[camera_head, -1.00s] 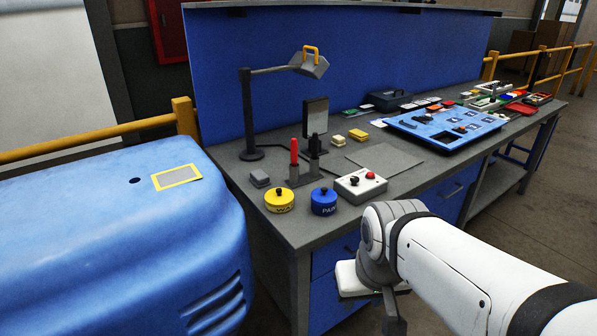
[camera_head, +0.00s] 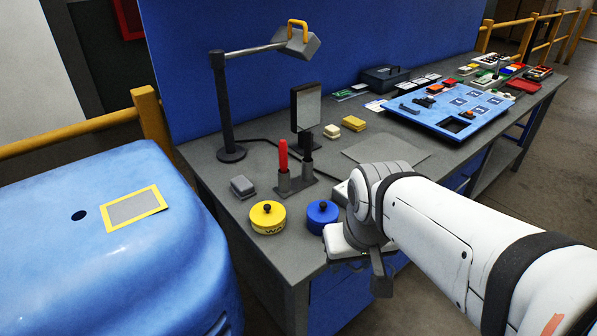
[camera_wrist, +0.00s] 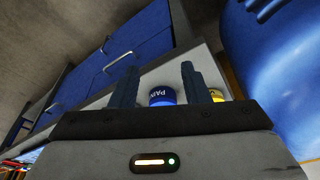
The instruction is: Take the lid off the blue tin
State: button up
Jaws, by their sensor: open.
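The blue tin (camera_head: 322,215) stands on the front part of the workbench, its lid on with a dark knob on top. My arm partly covers its right side in the head view. In the wrist view the blue tin (camera_wrist: 162,96) shows between the two fingers, beyond their tips. My gripper (camera_wrist: 160,75) is open and empty, with its fingers apart. In the head view my gripper (camera_head: 376,280) is in front of the bench edge, near the blue tin and apart from it.
A yellow tin (camera_head: 268,217) stands left of the blue tin. Behind them are a red marker (camera_head: 283,155) in a holder, a grey block (camera_head: 242,187) and a lamp (camera_head: 225,100). A blue machine (camera_head: 120,250) stands left.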

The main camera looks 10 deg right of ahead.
aim_at(320, 211)
jog(key=z, duration=0.05)
jog(key=i, duration=0.5)
jog(key=z, duration=0.05)
jog(key=k, duration=0.35)
jog(key=u, duration=1.2)
jog(key=k, duration=1.15)
jog(key=z, duration=0.65)
jog(key=i, duration=1)
